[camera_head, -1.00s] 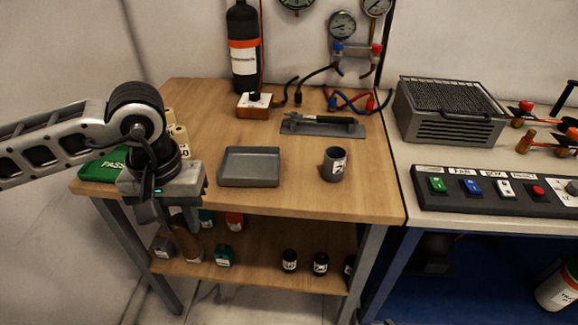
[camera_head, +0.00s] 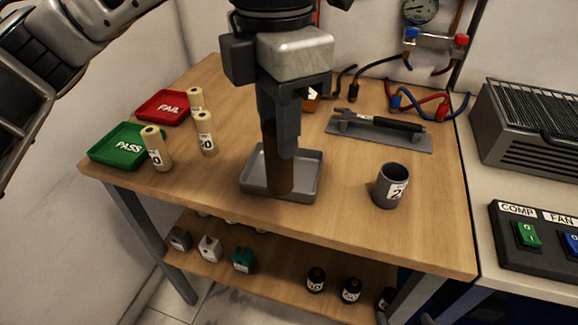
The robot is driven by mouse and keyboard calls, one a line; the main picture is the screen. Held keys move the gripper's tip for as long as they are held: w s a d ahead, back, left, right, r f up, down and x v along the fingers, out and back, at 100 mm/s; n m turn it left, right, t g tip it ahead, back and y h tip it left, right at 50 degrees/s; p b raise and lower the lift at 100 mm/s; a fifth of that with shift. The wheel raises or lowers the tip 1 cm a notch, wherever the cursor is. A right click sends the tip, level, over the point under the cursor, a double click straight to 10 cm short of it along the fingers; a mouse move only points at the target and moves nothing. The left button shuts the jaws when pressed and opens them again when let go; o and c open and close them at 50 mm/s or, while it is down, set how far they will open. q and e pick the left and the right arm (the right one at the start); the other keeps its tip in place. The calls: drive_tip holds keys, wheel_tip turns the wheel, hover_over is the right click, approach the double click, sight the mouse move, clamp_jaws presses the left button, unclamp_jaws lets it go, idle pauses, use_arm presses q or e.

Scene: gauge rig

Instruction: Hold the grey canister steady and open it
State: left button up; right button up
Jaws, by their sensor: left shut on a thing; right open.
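My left gripper (camera_head: 280,150) points down over the grey tray (camera_head: 254,193) and is shut on a brown cylinder (camera_head: 279,178). The cylinder is upright and its upper part is hidden by the fingers. I cannot tell whether its lower end touches the tray. A grey cup-shaped container (camera_head: 386,187) with a white label stands upright on the table, right of the tray and apart from the gripper. Its top looks open. I see no other grey canister. My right gripper is not in view.
Several labelled tan cylinders (camera_head: 206,135) stand near the green PASS tray (camera_head: 116,146) and red FAIL tray (camera_head: 166,107) at left. A tool lies on a dark plate (camera_head: 400,141) at the back right. The table front between tray and cup is clear.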

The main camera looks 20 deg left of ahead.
use_arm(q)
drive_tip(key=shift+w+d+r+n, duration=0.2)
drive_tip(key=shift+r+n, duration=0.1)
drive_tip(key=shift+n, duration=0.6)
drive_tip(key=shift+w+a, duration=0.1)
drive_tip(key=shift+w, duration=0.2)
drive_tip(key=w+a+f+p, duration=0.1)
drive_tip(key=w+a+f, duration=0.3)
drive_tip(key=w+f, duration=0.8)
drive_tip(key=shift+w+f, duration=0.3)
drive_tip(key=shift+f, duration=0.1)
use_arm(e)
drive_tip(key=shift+w, duration=0.4)
use_arm(q)
drive_tip(key=shift+f, duration=0.1)
